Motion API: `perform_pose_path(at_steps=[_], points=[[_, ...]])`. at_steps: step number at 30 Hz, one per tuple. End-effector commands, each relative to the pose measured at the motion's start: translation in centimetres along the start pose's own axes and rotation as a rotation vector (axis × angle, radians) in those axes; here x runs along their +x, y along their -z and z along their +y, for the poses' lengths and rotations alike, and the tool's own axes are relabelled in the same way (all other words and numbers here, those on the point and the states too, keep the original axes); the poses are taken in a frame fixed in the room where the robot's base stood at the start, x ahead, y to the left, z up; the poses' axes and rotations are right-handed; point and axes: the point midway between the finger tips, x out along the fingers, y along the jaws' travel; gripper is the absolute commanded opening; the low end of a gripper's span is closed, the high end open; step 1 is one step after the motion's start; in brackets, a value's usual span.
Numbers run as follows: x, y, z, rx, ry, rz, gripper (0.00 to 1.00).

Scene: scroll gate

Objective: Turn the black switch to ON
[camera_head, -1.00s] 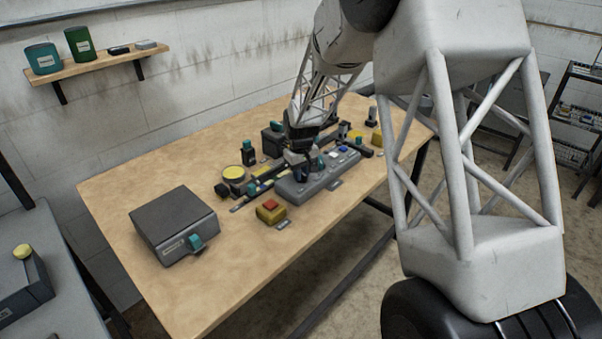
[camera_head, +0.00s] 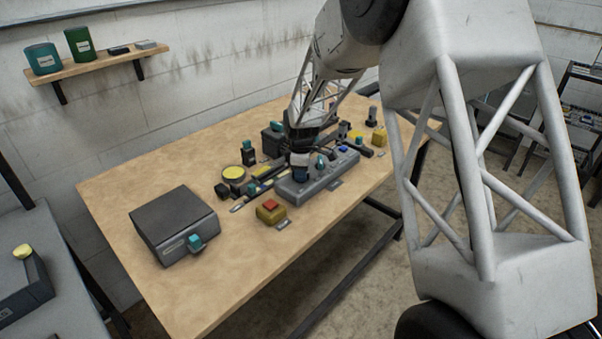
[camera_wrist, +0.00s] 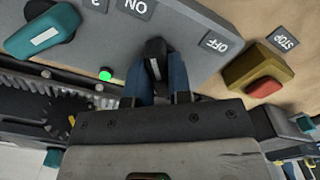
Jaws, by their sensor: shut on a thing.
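The black switch (camera_wrist: 155,50) with a pale pointer line shows in the wrist view, on a grey panel (camera_wrist: 195,65). My gripper (camera_wrist: 156,78) has its two blue fingers on either side of the switch and is shut on it. The ON label (camera_wrist: 136,7) lies above and left of the switch, the OFF label (camera_wrist: 217,43) to its right. The pointer line stands nearly upright in the picture, tilted slightly left, between the two labels. In the head view my gripper (camera_head: 300,173) is at the near end of the grey panel (camera_head: 318,185) and hides the switch.
A teal knob (camera_wrist: 42,32) and a lit green lamp (camera_wrist: 105,75) are left of the switch in the wrist view. A yellow box with a red STOP button (camera_wrist: 264,87) stands close on the right. A dark box (camera_head: 174,225) sits at the table's front left.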

Motion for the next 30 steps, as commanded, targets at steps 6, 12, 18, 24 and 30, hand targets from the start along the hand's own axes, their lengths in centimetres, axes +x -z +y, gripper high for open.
perform_pose_path(at_steps=[6, 12, 18, 24, 30], points=[[-0.13, 0.04, 0.04, -0.117, -0.002, 0.001, 0.0], [-0.15, 0.04, 0.04, -0.166, -0.002, 0.001, 0.0], [-0.16, 0.05, 0.04, -0.175, -0.002, 0.001, 0.0], [-0.17, 0.05, 0.04, -0.175, -0.002, 0.001, 0.0], [-0.11, 0.04, 0.03, -0.174, -0.002, 0.001, 0.45]])
